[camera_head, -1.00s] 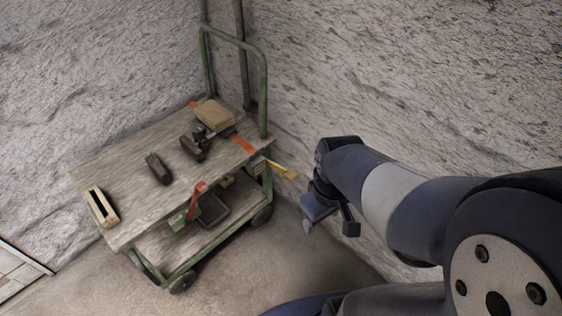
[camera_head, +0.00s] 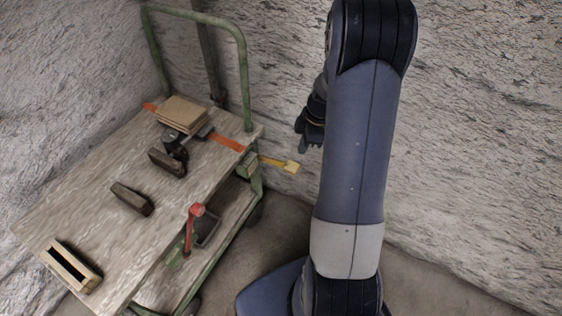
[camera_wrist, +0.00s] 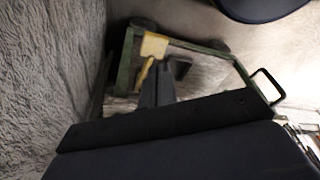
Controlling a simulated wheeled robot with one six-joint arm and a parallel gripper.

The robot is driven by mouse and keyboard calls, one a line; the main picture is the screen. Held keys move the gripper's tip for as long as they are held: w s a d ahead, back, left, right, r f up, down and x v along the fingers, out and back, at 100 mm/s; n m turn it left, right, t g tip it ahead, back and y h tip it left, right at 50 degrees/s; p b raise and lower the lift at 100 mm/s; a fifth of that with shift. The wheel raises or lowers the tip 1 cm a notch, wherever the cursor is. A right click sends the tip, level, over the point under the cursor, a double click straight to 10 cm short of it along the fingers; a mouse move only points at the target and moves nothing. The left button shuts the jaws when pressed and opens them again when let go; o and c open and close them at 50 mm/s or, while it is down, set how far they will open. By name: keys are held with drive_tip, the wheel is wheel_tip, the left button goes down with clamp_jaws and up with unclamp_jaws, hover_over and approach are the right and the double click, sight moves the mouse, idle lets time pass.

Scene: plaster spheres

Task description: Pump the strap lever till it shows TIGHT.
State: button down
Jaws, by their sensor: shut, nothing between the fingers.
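An orange strap (camera_head: 226,143) crosses the far end of the wooden trolley top (camera_head: 85,190). It runs by a stack of tan boards (camera_head: 182,114) and a dark fitting (camera_head: 204,131). A yellow lever (camera_head: 290,166) sticks out to the right past the trolley's edge, close to the strap's end. Its pale paddle end also shows in the wrist view (camera_wrist: 154,45). I cannot read any TIGHT marking. My gripper (camera_head: 308,137) is shut and empty, a little above and right of the yellow lever in the head view. In the wrist view its dark fingers (camera_wrist: 158,80) point toward the lever, partly overlapping it.
Dark blocks (camera_head: 132,199) and a slotted wooden box (camera_head: 72,266) lie on the top. A red-headed lever (camera_head: 193,222) stands at the trolley's near side. A green push handle (camera_head: 244,75) rises at the back. Rough walls close in behind and on the right.

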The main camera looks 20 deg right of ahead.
sight(293, 166)
drive_tip(key=shift+w+d+f, duration=0.25)
drive_tip(key=shift+w+f, duration=0.3)
drive_tip(key=shift+f+n, duration=0.1)
drive_tip(key=shift+n, duration=0.2)
drive_tip(key=shift+b+x, duration=1.65)
drive_tip(key=shift+x, duration=1.8)
